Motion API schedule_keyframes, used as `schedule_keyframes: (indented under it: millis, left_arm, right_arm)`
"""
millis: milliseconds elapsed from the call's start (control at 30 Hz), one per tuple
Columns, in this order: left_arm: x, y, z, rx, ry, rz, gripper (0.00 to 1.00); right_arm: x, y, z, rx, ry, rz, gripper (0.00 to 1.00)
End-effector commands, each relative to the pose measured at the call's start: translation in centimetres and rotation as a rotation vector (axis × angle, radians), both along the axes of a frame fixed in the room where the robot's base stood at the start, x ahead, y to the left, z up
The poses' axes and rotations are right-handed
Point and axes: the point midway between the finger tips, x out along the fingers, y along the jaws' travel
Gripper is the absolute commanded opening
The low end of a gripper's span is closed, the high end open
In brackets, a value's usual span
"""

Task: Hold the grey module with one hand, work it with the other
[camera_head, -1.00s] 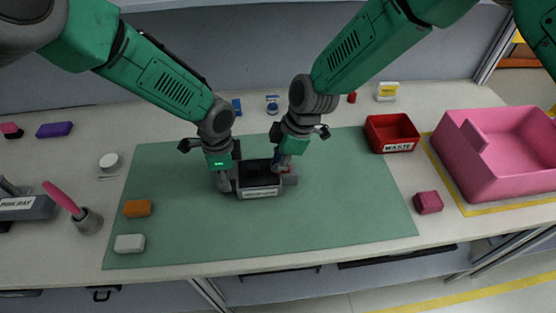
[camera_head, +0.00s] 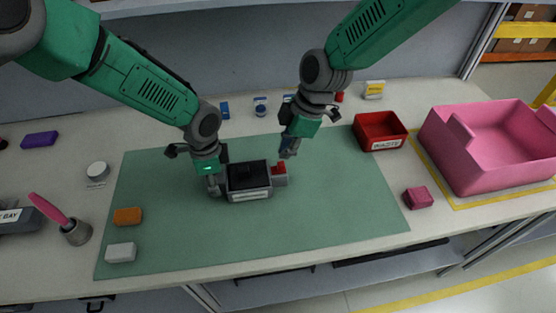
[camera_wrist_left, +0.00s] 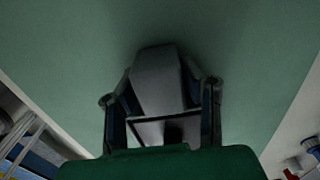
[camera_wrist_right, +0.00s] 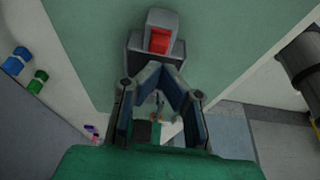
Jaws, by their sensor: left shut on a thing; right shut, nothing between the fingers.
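The grey module (camera_head: 249,195) sits on the green mat, with a black top and a label on its front. A red part (camera_head: 280,168) sits on the grey block at its right end; it also shows in the right wrist view (camera_wrist_right: 160,40). My left gripper (camera_head: 214,190) is shut on the module's left side; in the left wrist view its fingers flank the grey body (camera_wrist_left: 160,80). My right gripper (camera_head: 287,155) is shut and empty, above and slightly right of the red part, apart from it. In the right wrist view its fingertips (camera_wrist_right: 170,68) meet.
The green mat (camera_head: 330,210) is clear to the right and front. An orange block (camera_head: 127,216) and a white block (camera_head: 121,252) lie at its left. A red waste bin (camera_head: 380,145), a pink block (camera_head: 417,197) and a pink crate (camera_head: 460,175) stand at right.

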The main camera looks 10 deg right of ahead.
Motion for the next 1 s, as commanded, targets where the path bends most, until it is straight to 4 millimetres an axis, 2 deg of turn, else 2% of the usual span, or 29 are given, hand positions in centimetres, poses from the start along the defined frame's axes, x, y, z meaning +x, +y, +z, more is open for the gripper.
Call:
schedule_keyframes:
  millis: [100,300,733,767,800,833,1000]
  left_arm:
    - [-0.1,-0.2,0.0,-0.002,0.001,-0.002,0.0]
    - [0.0,-0.3,0.0,-0.005,0.0,-0.002,0.0]
    - [0.0,-0.4,0.0,-0.007,-0.001,-0.003,0.0]
    - [0.0,-0.4,0.1,-0.007,-0.001,-0.003,0.38]
    - [0.0,-0.4,0.1,-0.007,-0.001,-0.003,0.52]
    - [0.0,-0.4,0.1,-0.007,-0.001,-0.003,0.59]
    - [0.0,-0.4,0.0,-0.007,-0.001,-0.003,0.59]
  right_arm:
    - [0.1,-0.7,2.2,0.003,-0.002,0.002,0.0]
    - [0.0,-1.3,4.3,0.005,0.001,0.003,0.0]
    - [-0.1,-1.4,4.6,0.005,0.002,0.004,0.0]
    - [-0.1,-1.4,4.6,0.005,0.002,0.004,0.0]
    - [-0.1,-1.4,4.6,0.005,0.001,0.005,0.0]
    - [-0.1,-1.4,4.6,0.005,0.001,0.005,0.0]
    - [0.0,-1.4,4.6,0.005,0.001,0.005,0.0]
